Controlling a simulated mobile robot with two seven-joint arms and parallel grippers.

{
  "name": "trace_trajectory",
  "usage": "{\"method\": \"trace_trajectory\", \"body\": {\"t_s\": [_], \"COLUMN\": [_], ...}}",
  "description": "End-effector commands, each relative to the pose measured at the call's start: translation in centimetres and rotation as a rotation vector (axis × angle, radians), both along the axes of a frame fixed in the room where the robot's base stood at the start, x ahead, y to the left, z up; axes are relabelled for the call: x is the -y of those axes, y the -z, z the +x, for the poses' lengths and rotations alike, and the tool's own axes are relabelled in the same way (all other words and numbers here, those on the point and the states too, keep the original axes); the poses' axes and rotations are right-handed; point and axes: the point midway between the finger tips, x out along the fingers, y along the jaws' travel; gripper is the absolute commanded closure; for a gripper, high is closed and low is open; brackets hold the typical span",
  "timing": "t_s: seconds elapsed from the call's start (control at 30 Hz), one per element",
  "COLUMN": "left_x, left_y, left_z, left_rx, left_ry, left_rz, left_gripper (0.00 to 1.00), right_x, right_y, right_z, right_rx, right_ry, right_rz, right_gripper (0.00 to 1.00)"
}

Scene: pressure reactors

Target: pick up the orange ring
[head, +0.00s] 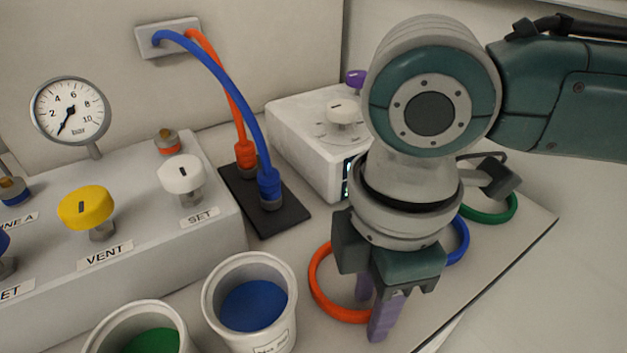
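The orange ring (317,284) lies on the bench top, and its right part is hidden behind my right gripper. My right gripper (376,304) points down at the ring's right side, with two purple fingers spread apart. The rear finger shows inside the ring's outline, and the front finger overlaps the ring's near right edge. I cannot tell whether the fingers touch the ring. My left gripper is out of view.
A blue ring (460,241) and a green ring (490,213) lie behind my gripper. Cups with blue (281,330) and green (181,334) contents stand front left. The valve panel (145,265), hose plate (287,219) and white device (297,146) stand behind. The bench edge (505,267) is at right.

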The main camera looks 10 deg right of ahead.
Motion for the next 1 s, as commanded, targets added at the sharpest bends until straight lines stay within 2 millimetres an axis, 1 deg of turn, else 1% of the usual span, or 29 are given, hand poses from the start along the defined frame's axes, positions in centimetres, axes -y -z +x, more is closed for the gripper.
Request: {"method": "trace_trajectory", "body": {"t_s": [0.03,0.23,0.5,0.57,0.6,1.0], "left_x": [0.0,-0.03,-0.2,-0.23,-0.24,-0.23], "left_y": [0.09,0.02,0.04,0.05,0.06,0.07], "left_z": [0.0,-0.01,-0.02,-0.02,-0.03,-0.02], "left_rx": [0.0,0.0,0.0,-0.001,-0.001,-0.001], "left_ry": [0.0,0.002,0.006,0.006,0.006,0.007], "left_rz": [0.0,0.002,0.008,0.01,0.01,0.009], "left_gripper": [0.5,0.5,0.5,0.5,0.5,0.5], "right_x": [0.02,0.02,0.01,0.01,0.01,0.01], "right_y": [0.24,0.19,0.16,0.16,0.16,0.16], "right_z": [0.0,0.0,0.0,0.01,0.01,0.01], "right_rx": [0.0,0.001,0.0,0.001,0.001,0.001], "right_ry": [0.0,0.0,0.0,0.0,0.0,0.001], "right_rz": [-0.001,-0.001,0.0,0.0,0.0,0.0], "right_gripper": [0.6,0.61,0.92,0.98,1.0,1.0]}}
